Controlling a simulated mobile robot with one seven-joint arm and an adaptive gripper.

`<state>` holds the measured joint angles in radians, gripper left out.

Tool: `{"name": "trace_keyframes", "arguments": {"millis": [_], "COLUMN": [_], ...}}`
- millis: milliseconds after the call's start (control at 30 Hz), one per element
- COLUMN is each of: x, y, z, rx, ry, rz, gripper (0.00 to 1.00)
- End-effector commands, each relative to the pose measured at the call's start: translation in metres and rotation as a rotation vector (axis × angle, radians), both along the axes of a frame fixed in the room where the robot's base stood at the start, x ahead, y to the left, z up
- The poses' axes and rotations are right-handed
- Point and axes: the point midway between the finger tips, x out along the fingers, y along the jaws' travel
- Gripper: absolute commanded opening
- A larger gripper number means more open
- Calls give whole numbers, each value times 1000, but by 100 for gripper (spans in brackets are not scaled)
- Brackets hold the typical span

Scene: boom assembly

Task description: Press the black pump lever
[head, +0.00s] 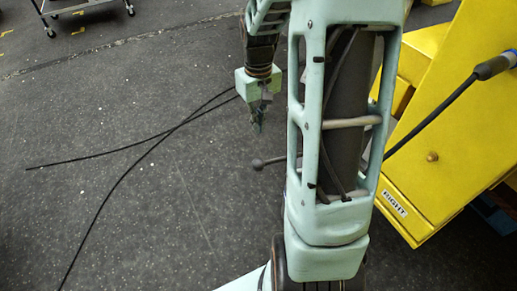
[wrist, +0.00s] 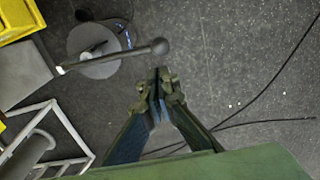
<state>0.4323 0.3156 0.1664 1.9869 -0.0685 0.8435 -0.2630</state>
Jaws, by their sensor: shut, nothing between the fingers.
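The black pump lever is a rod with a round ball knob. In the head view its knob (head: 257,165) sticks out left from behind my arm, which hides the rest of the rod. In the wrist view the lever (wrist: 160,47) runs from the left, with its knob just beyond my fingertips. My gripper (wrist: 160,78) is shut and empty, its tips close to the knob with a small gap in the picture. In the head view my gripper (head: 258,126) points down, above the knob. Whether they touch cannot be told for certain.
A yellow structure (head: 450,120) with a "RIGHT" label stands at the right, with a black cable plugged in. Black cables (head: 120,152) lie on the dark floor at left. A cart (head: 85,10) stands far back. A grey round plate (wrist: 90,66) shows under the lever.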

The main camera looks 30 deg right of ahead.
Motion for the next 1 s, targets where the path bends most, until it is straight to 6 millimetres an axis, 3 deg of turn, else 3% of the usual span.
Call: {"name": "trace_keyframes", "arguments": {"millis": [167,600,800,1000], "x": [-1,-1,-1,0], "y": [1,1,0,0], "z": [-20,-111,-134,-140], "rx": [2,2,0,0], "ry": [4,4,3,1], "rz": [-1,0,0,0], "gripper": [0,0,0,0]}}
